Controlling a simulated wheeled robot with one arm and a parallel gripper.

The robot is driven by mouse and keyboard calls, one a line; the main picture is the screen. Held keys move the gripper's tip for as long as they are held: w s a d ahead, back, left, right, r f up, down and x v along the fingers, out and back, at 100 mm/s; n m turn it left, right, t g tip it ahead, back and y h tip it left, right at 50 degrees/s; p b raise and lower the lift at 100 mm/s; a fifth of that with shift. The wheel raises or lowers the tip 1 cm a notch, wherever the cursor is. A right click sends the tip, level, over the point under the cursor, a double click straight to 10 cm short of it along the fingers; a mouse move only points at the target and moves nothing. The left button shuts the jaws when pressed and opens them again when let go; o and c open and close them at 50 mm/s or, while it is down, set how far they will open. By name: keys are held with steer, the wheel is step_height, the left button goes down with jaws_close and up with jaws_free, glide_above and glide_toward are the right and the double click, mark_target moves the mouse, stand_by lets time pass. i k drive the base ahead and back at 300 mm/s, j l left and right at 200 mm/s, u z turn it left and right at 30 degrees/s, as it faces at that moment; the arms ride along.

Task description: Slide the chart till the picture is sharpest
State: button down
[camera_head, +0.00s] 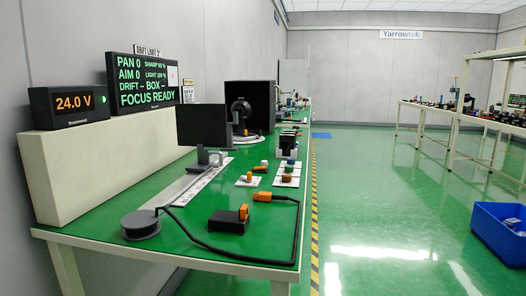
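A dark rectangular panel (203,127), which looks like the chart seen from its back, stands upright on a small grey mount (205,156). The mount sits over a pale scaled rail (190,186) on the green bench. Behind it, a round dark camera-like device (241,111) stands in front of a black box-like panel (262,97). The black display (143,84) reads PAN 0, AIM 0, LIGHT 100 %, DRIFT and BOX with dashes, and FOCUS READY; the SHARP figure is too small to read surely. My gripper is not in view.
A black cable (240,259) with an orange plug (262,197) loops along the bench front. A grey round puck (140,225), a black block with an orange connector (229,221) and coloured pieces on white plates (287,175) lie nearby. A blue bin (500,232) stands right; the floor between is clear.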

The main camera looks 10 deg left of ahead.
mark_target(199, 126)
steer(key=i+l+u, duration=0.1)
steer(key=u, duration=0.3)
steer(key=l+u, duration=0.45)
steer(key=u, duration=0.3)
steer(key=l+u, duration=0.35)
steer(key=i+j, duration=0.05)
steer(key=j, duration=0.05)
